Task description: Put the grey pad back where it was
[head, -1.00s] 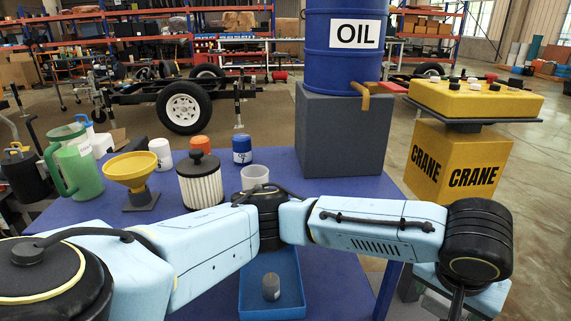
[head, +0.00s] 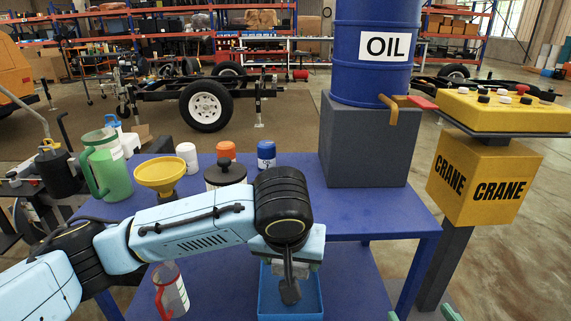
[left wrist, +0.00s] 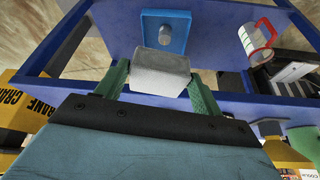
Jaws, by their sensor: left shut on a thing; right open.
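The grey pad (left wrist: 160,72) shows in the left wrist view as a pale block between the two green fingers of my left gripper (left wrist: 158,84), which is shut on it. Beyond it in that view is the blue tray (left wrist: 178,18) with a small grey cylinder (left wrist: 165,36) in it; the pad is apart from both. The green fingertips of my right gripper (head: 421,314) show at the bottom edge, spread apart and empty.
A red-handled jug (head: 172,292) stands left of the tray on the lower blue shelf. The upper shelf (head: 300,200) holds a green jug (head: 106,165), yellow funnel (head: 160,172), filter and bottles. A grey block (head: 365,140) carries the oil drum; the yellow crane box (head: 485,180) stands right.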

